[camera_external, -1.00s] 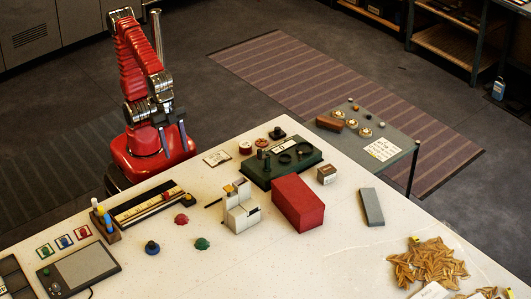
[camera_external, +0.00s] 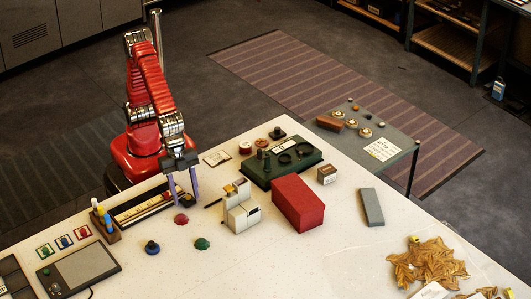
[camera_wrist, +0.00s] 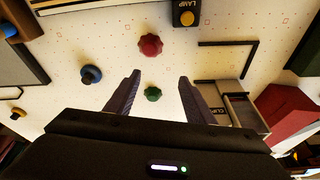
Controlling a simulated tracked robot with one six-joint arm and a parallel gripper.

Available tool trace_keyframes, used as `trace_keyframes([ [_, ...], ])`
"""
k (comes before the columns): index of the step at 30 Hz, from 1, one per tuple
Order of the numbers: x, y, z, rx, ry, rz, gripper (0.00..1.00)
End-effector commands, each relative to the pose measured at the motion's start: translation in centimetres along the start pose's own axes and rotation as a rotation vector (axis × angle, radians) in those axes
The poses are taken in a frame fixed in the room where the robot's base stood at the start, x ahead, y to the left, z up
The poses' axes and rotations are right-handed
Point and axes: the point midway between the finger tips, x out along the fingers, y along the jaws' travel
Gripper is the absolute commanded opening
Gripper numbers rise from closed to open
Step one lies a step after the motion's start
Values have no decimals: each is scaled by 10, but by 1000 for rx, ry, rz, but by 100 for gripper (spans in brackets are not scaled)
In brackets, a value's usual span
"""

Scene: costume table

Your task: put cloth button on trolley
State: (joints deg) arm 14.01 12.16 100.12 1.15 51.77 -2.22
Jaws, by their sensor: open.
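Small knob-like pieces lie on the white table: a red one (camera_external: 181,219), a green one (camera_external: 202,244) and a blue one (camera_external: 152,247). I cannot tell which is the cloth button. My gripper (camera_external: 184,198) is open and empty, pointing down above the table near the red piece. In the wrist view the green piece (camera_wrist: 153,94) shows between my fingers (camera_wrist: 160,77), the red piece (camera_wrist: 150,45) lies beyond them, and the blue piece (camera_wrist: 91,75) is to the left. The grey trolley (camera_external: 398,137) stands beyond the table's far right edge.
A grey-white stapler-like block (camera_external: 241,216), red box (camera_external: 298,203) and green tray (camera_external: 293,168) stand between the knobs and the trolley.

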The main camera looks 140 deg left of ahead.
Motion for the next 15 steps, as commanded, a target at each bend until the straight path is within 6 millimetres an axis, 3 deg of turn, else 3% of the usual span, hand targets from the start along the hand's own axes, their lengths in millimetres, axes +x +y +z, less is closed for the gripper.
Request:
trace_keyframes([
  [4, 7, 8, -38, 4, 30, 2, 49],
  [9, -10, 8, -72, -6, 91, 2, 49],
  [15, -20, 8, -82, -20, 115, 2, 49],
])
